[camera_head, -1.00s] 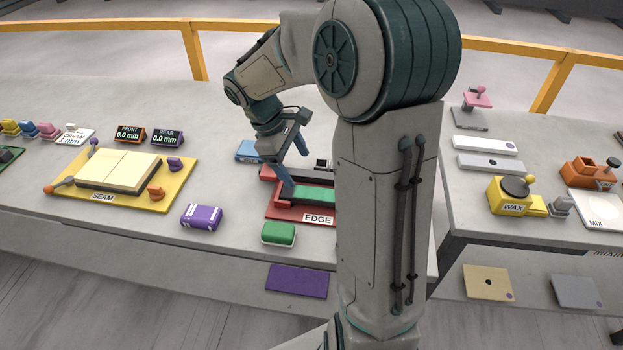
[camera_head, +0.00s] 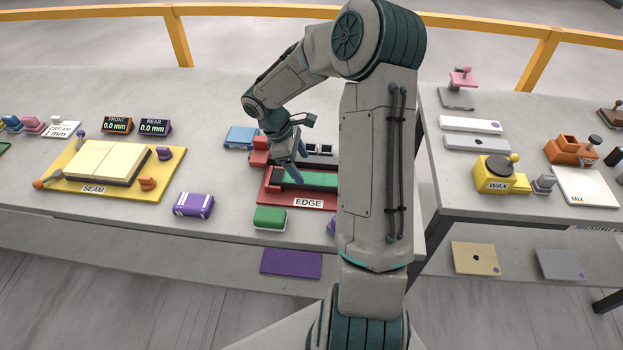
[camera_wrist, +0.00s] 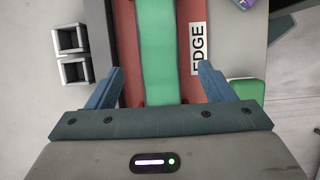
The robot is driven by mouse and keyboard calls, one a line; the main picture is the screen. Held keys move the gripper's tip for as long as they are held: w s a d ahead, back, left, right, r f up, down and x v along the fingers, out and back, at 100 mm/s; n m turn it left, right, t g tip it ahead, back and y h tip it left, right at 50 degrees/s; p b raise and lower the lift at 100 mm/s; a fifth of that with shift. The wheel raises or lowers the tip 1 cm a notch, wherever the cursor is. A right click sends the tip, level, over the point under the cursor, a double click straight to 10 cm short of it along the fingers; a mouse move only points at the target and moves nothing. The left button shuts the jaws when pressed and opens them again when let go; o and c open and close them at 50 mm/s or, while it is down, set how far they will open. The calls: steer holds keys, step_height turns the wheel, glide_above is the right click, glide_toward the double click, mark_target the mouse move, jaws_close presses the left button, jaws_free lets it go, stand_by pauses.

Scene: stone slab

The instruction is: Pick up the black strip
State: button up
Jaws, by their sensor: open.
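My gripper (camera_head: 297,160) is open above the red EDGE fixture (camera_head: 284,199), pointing down. In the wrist view its two blue fingers (camera_wrist: 157,85) stand apart, on either side of the fixture's green strip (camera_wrist: 162,45), with nothing seen held between them. A dark grey-black band (camera_wrist: 98,35) runs along the left side of the red fixture in the wrist view. I cannot tell whether it is the black strip or part of the fixture. My arm hides the right end of the fixture in the head view.
A green block (camera_head: 270,218) and a purple block (camera_head: 194,205) lie nearby. Two small dark square-topped cups (camera_wrist: 73,55) stand beside the fixture. The yellow SEAM board (camera_head: 155,190) is to the left. The WAX pot (camera_head: 490,180) is on the right table.

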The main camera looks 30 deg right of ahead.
mark_target(312, 178)
steer(key=shift+d+p+x, duration=0.1)
steer(key=shift+p+x, duration=0.25)
steer(key=shift+x, duration=0.95)
steer(key=shift+d+p+x, duration=0.15)
steer(key=shift+p+x, duration=0.2)
steer(key=shift+x, duration=1)
steer(key=shift+s+r, duration=0.1)
steer(key=shift+c, duration=0.2)
steer(key=c, duration=1.3)
steer(key=shift+r, duration=0.15)
